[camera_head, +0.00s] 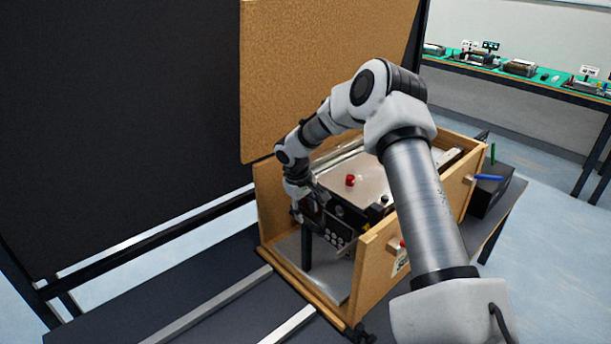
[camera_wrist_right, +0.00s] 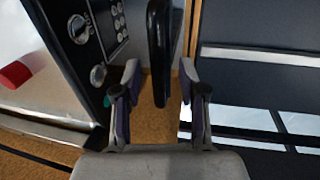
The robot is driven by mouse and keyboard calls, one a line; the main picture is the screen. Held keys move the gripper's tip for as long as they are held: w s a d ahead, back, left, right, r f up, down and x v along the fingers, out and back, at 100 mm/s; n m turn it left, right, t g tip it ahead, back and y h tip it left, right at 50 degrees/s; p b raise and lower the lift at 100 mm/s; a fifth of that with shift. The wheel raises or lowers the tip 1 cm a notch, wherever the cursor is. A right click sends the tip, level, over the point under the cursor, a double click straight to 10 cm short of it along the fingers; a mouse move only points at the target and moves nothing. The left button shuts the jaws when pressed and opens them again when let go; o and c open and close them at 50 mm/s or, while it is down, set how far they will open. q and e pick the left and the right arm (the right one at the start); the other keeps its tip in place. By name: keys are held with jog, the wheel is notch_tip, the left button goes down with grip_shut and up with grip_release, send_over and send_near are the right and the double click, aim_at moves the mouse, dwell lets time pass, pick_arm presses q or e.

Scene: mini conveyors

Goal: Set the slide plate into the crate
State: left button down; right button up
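The wooden crate (camera_head: 375,280) stands open on the dark table, with a machine with knobs and a red button inside. A flat grey plate (camera_head: 331,285), which looks like the slide plate, lies low in its near end. A black upright bar (camera_head: 307,252) stands over the plate; I cannot tell whether they are joined. My right gripper (camera_head: 297,207) is low inside the crate by the machine's knobbed panel. In the right wrist view its fingers (camera_wrist_right: 159,82) stand either side of a black bar (camera_wrist_right: 160,50), with a gap visible on the left. My left gripper is out of view.
The machine's panel (camera_wrist_right: 92,50) is close beside the fingers. A tall wooden panel (camera_head: 320,70) rises behind the crate. A black box (camera_head: 488,190) with green and blue pieces is at the right. Two light rails (camera_head: 215,305) cross the table in front.

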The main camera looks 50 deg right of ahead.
notch_tip(320, 180, up, 12)
jog(key=a, duration=0.2)
jog(key=shift+w+a+f, duration=0.15)
jog(key=shift+a, duration=0.05)
dwell(0.5)
jog(key=s+a+f+n+g, duration=0.25)
jog(key=s+a+f, duration=0.4)
jog(key=f, duration=0.45)
jog(key=s+a+f+n+g, duration=0.1)
jog(key=s+a+f+g, duration=0.2)
jog(key=s+a+f, duration=0.5)
jog(key=s+a+f+m+t+y, duration=0.1)
jog(key=s+a+f, duration=0.65)
jog(key=s, duration=0.25)
jog(key=s+a+f+m+t+y, duration=0.1)
jog(key=s+a+f+y, duration=0.1)
jog(key=s+a+f, duration=0.55)
jog(key=w+t, duration=0.1)
jog(key=w+r+t, duration=0.2)
jog(key=shift+w+d+r+m+t+h, duration=0.1)
jog(key=shift+d+m+t+h, duration=0.2)
jog(key=shift+m+t+h, duration=0.1)
